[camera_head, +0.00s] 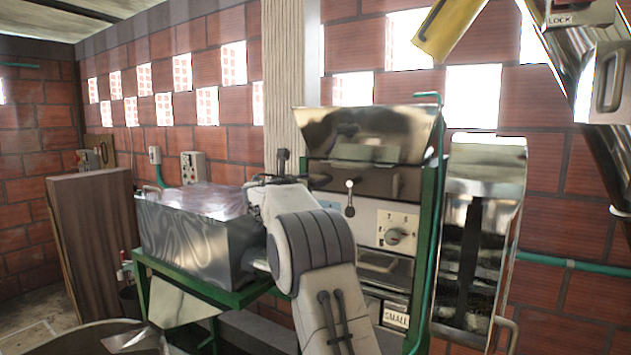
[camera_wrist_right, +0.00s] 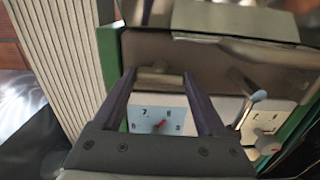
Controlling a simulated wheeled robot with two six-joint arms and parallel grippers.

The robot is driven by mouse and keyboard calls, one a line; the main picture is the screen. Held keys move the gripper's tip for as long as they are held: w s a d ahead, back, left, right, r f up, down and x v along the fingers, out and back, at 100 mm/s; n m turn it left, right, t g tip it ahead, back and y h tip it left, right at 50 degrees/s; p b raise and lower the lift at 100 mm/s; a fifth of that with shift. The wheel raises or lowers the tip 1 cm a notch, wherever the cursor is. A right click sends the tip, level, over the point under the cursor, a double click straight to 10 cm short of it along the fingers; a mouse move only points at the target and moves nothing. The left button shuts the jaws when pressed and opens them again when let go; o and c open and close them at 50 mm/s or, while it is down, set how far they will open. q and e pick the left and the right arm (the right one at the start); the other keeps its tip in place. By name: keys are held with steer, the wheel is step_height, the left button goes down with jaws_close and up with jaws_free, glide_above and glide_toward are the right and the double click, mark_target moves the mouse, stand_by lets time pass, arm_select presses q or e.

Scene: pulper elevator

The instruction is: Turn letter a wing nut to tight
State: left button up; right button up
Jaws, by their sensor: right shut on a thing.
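My right gripper (camera_wrist_right: 158,76) is shut on a small silver piece (camera_wrist_right: 160,79), which looks like the wing nut, on the front of the green-framed machine. I cannot read a letter on it. Below it, between the fingers, is a pale blue dial plate (camera_wrist_right: 150,120) with numbers and a red pointer. In the head view my right arm covers most of this plate, and the right gripper (camera_head: 283,160) shows only in part at the machine's left edge. My left gripper is not in view.
A ball-tipped lever (camera_head: 350,198) and a second dial (camera_head: 397,236) sit right of the gripper. A metal tank (camera_head: 195,240) stands left on a green frame. A metal elevator housing (camera_head: 484,185) is at the right. A yellow piece (camera_head: 447,28) hangs above.

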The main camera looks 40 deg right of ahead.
steer(key=m+b, duration=0.9)
steer(key=m, duration=0.8)
steer(key=shift+w+a+f+b, duration=0.1)
steer(key=shift+b, duration=0.25)
steer(key=shift+m, duration=0.4)
steer(key=o, duration=1.3)
